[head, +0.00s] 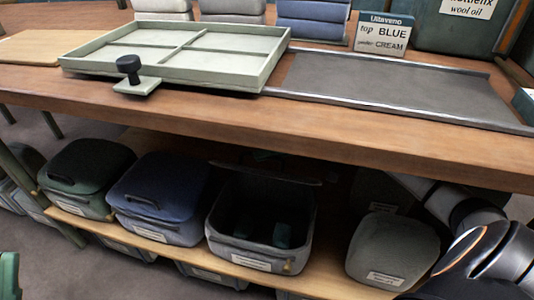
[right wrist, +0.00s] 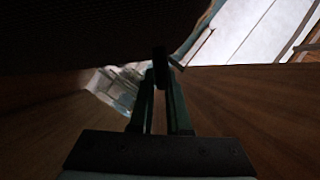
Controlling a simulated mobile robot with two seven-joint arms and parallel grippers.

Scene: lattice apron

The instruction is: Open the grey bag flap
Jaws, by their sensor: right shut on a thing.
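The grey bag (head: 258,252) stands on the low shelf, its top open and dark inside. Its flap (head: 268,174) is raised at the back and seen nearly edge-on under the tabletop. My right gripper (head: 262,155) shows only as a small green bit behind the flap, in shadow. In the right wrist view, my right gripper (right wrist: 161,72) is shut on the dark flap handle (right wrist: 160,58), and the dark flap (right wrist: 85,30) fills the upper left. A green part at the lower left edge seems to be my left gripper (head: 9,275); its jaws cannot be made out.
Green (head: 85,180) and blue (head: 160,200) bags stand left of the grey bag, with a closed grey one (head: 392,250) to the right. The tabletop (head: 340,125) hangs close above, carrying a pale divided tray (head: 262,75) and a dark mat (head: 400,85).

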